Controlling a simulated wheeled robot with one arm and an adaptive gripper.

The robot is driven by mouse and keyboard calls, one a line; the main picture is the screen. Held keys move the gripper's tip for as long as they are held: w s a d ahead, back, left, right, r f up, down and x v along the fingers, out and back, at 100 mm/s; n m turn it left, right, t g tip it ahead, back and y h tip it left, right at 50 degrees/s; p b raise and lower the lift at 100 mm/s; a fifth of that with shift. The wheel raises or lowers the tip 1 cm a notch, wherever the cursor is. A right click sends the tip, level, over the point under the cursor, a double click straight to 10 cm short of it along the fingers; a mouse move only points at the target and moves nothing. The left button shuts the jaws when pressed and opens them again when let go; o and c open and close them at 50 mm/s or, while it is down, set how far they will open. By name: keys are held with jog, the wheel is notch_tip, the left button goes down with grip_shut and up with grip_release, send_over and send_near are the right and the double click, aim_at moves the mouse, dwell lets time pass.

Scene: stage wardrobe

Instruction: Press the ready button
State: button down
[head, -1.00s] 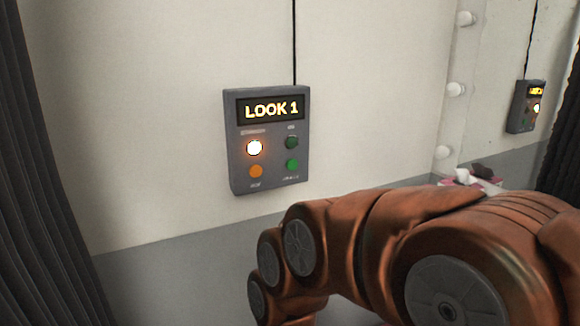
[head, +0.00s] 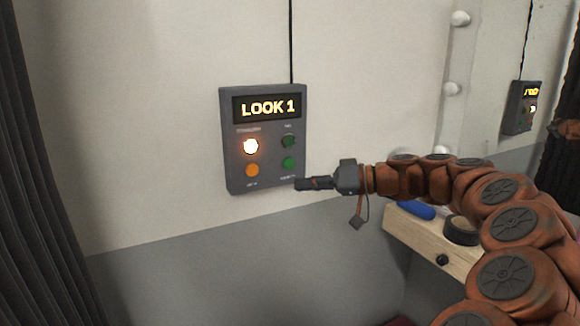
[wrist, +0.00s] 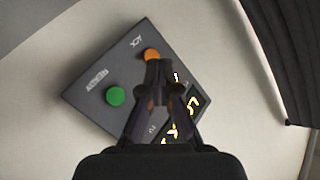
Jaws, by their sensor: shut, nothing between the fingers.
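A grey control box (head: 228,130) hangs on the wall in the head view, its display (head: 267,107) reading "LOOK 1". It has a lit white button (head: 251,146), a dark green one (head: 289,141), an orange one (head: 252,170) and a brighter green one (head: 289,163).
A second similar box (head: 521,108) hangs at the right beyond a strip of bulbs (head: 452,88). A wooden shelf (head: 426,238) with a blue item (head: 411,210) and a dark roll (head: 461,231) lies below my arm. A dark curtain (head: 40,180) is at the left.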

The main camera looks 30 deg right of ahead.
aim_at(289, 164)
jog(key=d+t, duration=0.1)
jog(key=d, duration=0.2)
jog(key=shift+s+d+r, duration=0.1)
jog(key=shift+w+d+p, duration=0.2)
jog(key=shift+w+p, duration=0.8)
jog(key=shift+w, duration=1.25)
jog(key=shift+w+d+p, duration=0.15)
jog(key=shift+w+p, duration=0.8)
jog(key=shift+w, duration=1.25)
jog(key=shift+w, duration=0.15)
